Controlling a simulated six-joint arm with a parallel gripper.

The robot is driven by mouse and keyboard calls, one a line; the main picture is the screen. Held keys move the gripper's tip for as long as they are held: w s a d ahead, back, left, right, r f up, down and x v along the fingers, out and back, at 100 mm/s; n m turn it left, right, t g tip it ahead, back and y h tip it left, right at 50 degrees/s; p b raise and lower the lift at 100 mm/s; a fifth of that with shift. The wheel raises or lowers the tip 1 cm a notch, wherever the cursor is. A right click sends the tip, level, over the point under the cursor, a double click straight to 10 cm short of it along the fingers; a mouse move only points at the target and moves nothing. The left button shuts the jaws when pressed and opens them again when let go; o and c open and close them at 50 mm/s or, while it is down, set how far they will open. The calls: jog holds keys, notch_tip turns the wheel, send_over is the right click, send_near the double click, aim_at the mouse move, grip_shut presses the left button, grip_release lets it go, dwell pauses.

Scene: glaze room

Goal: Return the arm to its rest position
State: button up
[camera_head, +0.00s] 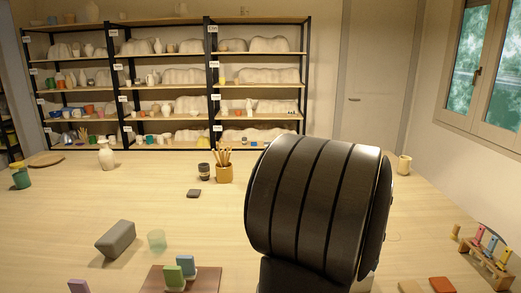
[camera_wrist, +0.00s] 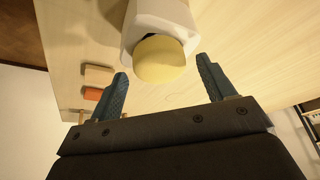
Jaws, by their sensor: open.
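My gripper (camera_wrist: 162,66) shows in the wrist view, with its two blue-grey fingers spread wide apart. Nothing is held between them. A white holder-like object (camera_wrist: 155,18) with a rounded pale yellow part (camera_wrist: 160,60) lies beyond and between the fingertips; I cannot tell whether it touches them. In the head view a large dark ribbed part of my own arm fills the right centre, and it hides the gripper and part of the table (camera_head: 130,190).
A tool rack (camera_head: 485,262) is at the right edge. Orange (camera_wrist: 92,93) and beige tiles (camera_wrist: 98,75) lie left of the fingers. The table's left-middle is mostly clear.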

jog(key=shift+w+d+f, duration=0.1)
jog(key=shift+d+f, duration=0.05)
jog(key=shift+f, duration=0.3)
jog(key=shift+r, duration=1.5)
